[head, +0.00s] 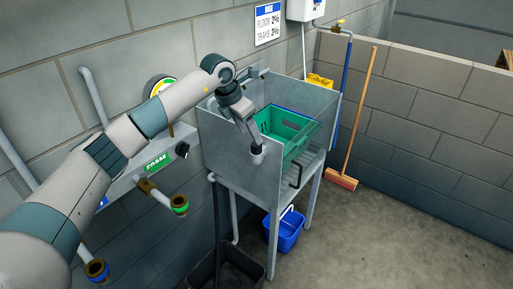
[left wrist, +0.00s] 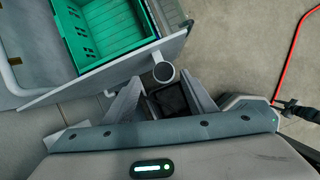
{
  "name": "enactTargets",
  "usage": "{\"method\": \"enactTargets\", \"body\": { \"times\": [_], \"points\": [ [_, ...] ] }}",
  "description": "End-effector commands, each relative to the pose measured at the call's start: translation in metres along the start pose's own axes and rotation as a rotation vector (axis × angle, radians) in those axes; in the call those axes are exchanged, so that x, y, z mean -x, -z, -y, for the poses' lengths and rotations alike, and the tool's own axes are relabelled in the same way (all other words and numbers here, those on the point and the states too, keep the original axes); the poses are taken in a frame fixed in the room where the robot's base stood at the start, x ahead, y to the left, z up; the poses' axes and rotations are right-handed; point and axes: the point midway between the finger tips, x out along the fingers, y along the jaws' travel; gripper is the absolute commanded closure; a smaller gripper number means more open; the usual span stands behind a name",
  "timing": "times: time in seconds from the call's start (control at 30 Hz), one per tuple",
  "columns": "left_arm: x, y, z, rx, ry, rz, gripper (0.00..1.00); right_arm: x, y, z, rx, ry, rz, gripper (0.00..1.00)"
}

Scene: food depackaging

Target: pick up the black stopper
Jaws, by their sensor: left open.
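My left gripper (head: 249,132) is at the near left side of the metal sink. In the left wrist view its two fingers (left wrist: 165,92) are spread apart, with nothing seen held between them. A small grey cylindrical holder (head: 257,155) is on the sink's outer side, just below the fingers. My right gripper is not in view.
The sink (head: 227,150) holds a green crate (head: 284,131). A blue bucket (head: 285,234) stands under it. A black crate (head: 240,262) is on the floor below; a broom (head: 357,120) leans on the wall. Pipes with brass taps (head: 178,205) are left of the sink.

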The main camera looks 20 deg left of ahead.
Motion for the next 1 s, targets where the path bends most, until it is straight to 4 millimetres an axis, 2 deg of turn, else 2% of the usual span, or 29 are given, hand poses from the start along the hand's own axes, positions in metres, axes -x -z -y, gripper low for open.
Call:
{"method": "enactTargets", "body": {
  "times": [0.37,0.6,0.8,1.0],
  "points": [
    [-0.005,0.000,0.002,0.001,0.001,-0.002,0.49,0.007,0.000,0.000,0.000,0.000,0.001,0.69],
    [-0.027,0.002,0.008,0.002,0.003,-0.003,0.49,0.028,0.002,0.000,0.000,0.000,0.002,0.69],
    [-0.048,0.002,0.007,0.001,0.002,-0.002,0.49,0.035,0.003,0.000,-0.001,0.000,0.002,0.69],
    [-0.052,0.003,0.006,0.001,0.000,0.000,0.49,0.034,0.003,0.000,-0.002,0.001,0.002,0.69]
  ]
}}
